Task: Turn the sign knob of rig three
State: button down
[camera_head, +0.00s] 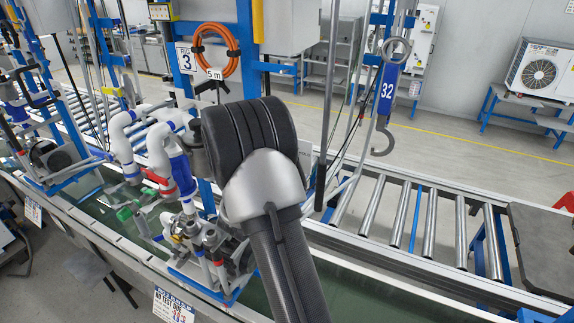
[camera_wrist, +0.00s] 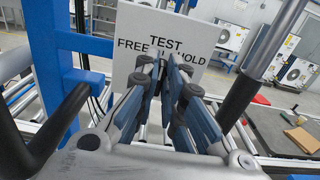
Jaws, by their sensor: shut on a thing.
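In the wrist view a white sign (camera_wrist: 200,32) reads "TEST" above "FREE" and "HOLD". My gripper (camera_wrist: 166,66) reaches up to its lower middle, its fingers close together and shut on the sign knob. The fingers hide the knob and part of the lettering, so I cannot tell which way it points. In the head view my own arm covers the gripper and most of the sign. Only a pale edge of the sign (camera_head: 305,152) shows beside the arm. The rig three label (camera_head: 186,59) hangs on a blue post to the left.
A blue post (camera_wrist: 52,70) stands left of the sign in the wrist view. White and blue pump pipes (camera_head: 172,165) stand left of my arm. A hook with a blue "32" tag (camera_head: 388,90) hangs to the right. A roller conveyor (camera_head: 430,220) runs behind.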

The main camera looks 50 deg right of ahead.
jog(key=c, duration=1.7)
grip_release()
jog(key=v, duration=1.2)
jog(key=shift+r, duration=0.1)
